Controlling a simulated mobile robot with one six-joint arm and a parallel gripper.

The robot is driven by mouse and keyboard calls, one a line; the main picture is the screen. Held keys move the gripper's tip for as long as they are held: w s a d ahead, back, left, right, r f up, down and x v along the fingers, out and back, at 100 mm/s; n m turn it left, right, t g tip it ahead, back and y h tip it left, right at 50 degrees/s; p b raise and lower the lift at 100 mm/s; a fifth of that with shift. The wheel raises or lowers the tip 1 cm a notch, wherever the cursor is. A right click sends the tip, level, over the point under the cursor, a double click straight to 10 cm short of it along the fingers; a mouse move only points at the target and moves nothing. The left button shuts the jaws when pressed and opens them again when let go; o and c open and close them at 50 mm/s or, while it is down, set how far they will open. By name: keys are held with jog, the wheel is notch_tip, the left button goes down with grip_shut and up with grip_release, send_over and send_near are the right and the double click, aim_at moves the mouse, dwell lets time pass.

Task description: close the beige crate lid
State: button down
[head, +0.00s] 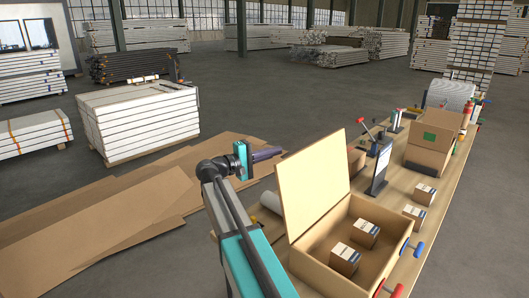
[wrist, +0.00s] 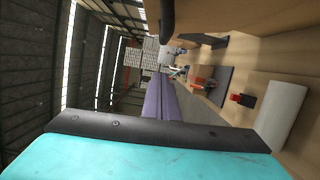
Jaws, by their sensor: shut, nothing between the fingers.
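The beige crate (head: 377,274) stands on the near part of the long table. Its lid (head: 314,185) is open and stands up steeply along the crate's left side. Two small cartons lie inside, one nearer (head: 344,259) and one farther (head: 366,233). My gripper (head: 276,152) is by the lid's upper left corner, on the outer side of the lid. I cannot tell whether it touches the lid. Its purple fingers are together and empty; they also show in the wrist view (wrist: 160,98). The lid cannot be made out for certain in the wrist view.
A light roll (head: 271,202) lies on the table left of the lid. A dark upright stand (head: 380,168) and two small cartons (head: 414,216) (head: 424,194) are near the crate. Larger cardboard boxes (head: 430,145) stand farther back. Flat cardboard sheets lie on the floor at left.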

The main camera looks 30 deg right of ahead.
jog(key=s+d+p, duration=0.3)
jog(key=d, duration=0.2)
jog(key=shift+s+r, duration=0.15)
jog(key=shift+s, duration=0.1)
jog(key=shift+d, duration=0.15)
jog(key=shift+s, duration=0.1)
dwell(0.5)
